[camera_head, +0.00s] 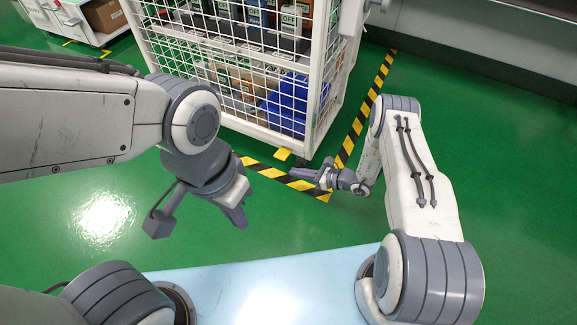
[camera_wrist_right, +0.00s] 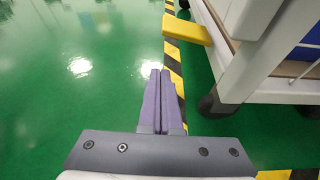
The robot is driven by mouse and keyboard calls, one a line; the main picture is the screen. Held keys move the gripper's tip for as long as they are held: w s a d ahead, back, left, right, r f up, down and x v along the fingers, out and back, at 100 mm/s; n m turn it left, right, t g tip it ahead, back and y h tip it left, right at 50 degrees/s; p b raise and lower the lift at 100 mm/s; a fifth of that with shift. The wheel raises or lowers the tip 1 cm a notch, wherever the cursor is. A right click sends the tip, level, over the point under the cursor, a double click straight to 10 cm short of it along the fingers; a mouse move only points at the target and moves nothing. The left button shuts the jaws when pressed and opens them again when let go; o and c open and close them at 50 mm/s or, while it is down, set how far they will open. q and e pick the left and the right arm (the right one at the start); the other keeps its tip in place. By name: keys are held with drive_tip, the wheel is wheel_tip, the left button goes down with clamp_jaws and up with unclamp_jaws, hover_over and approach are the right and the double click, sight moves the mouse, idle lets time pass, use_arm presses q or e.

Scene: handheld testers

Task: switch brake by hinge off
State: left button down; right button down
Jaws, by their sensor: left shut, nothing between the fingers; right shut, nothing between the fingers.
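A yellow brake pedal (camera_head: 282,154) sticks out low at the front of a white wire-mesh cart (camera_head: 321,137), close to the floor. It also shows in the right wrist view as a yellow bar (camera_wrist_right: 187,29) beside the cart's base. My right gripper (camera_head: 293,171) is shut and empty, low in front of the cart, just right of and nearer than the pedal. In the right wrist view its closed purple fingers (camera_wrist_right: 160,75) point along the striped tape, apart from the pedal. My left gripper (camera_head: 240,217) is shut and empty, further left and nearer to me.
The cart holds boxes and a blue bin (camera_head: 290,105). Dark caster wheels (camera_wrist_right: 216,106) stand under it. Yellow-black tape (camera_head: 300,184) marks the green floor around the cart. A white trolley with a cardboard box (camera_head: 104,15) stands at upper left. Floor before the cart is clear.

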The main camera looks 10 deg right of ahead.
drive_tip(key=shift+p+v, duration=1)
drive_tip(key=shift+v, duration=1.8)
drive_tip(key=shift+d+f, duration=0.1)
